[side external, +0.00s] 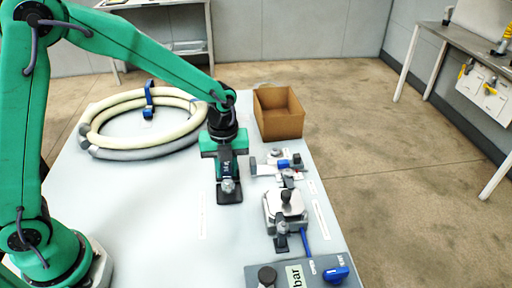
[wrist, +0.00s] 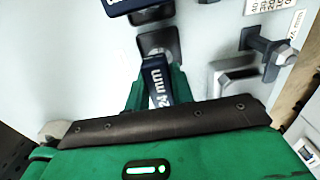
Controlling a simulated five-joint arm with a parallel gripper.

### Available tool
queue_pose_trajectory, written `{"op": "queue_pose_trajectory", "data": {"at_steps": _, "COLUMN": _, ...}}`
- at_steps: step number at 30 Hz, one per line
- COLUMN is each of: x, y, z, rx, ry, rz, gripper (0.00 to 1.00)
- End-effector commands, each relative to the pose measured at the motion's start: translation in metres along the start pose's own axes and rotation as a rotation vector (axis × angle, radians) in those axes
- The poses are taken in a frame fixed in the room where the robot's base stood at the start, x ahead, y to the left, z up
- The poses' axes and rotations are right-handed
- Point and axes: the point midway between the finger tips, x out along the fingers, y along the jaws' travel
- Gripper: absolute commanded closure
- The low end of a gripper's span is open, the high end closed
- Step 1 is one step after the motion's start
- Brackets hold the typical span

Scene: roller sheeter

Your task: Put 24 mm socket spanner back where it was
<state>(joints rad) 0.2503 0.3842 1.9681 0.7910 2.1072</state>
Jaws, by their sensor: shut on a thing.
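The 24 mm socket spanner (wrist: 155,72) has a dark blue handle with "24 mm" in white. My gripper (wrist: 158,92) is shut on this handle, with green jaws on both sides of it. The far end of the spanner meets a dark square plate (wrist: 162,41). In the side view a dark plate (side external: 230,196) with a grey knob lies just below my gripper. I cannot tell whether the spanner touches it.
A metal block with a clamp (side external: 286,203) stands to the right, near a "24 mm" label (wrist: 297,24). A blue-handled fitting (side external: 284,164) lies behind it. A brown box (side external: 279,113) and coiled hoses (side external: 135,150) are farther back. A control panel (side external: 316,274) is in front.

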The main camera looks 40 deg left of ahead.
Motion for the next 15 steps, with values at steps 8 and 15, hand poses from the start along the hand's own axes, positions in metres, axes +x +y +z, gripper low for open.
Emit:
{"op": "queue_pose_trajectory", "data": {"at_steps": 8, "x": 0.0146, "y": -0.0007, "z": 0.0002, "rx": 0.0, "ry": -0.001, "rz": -0.002, "gripper": 1.0}}
{"op": "queue_pose_trajectory", "data": {"at_steps": 15, "x": 0.0154, "y": -0.0005, "z": 0.0002, "rx": 0.0, "ry": -0.001, "rz": -0.002, "gripper": 1.0}}
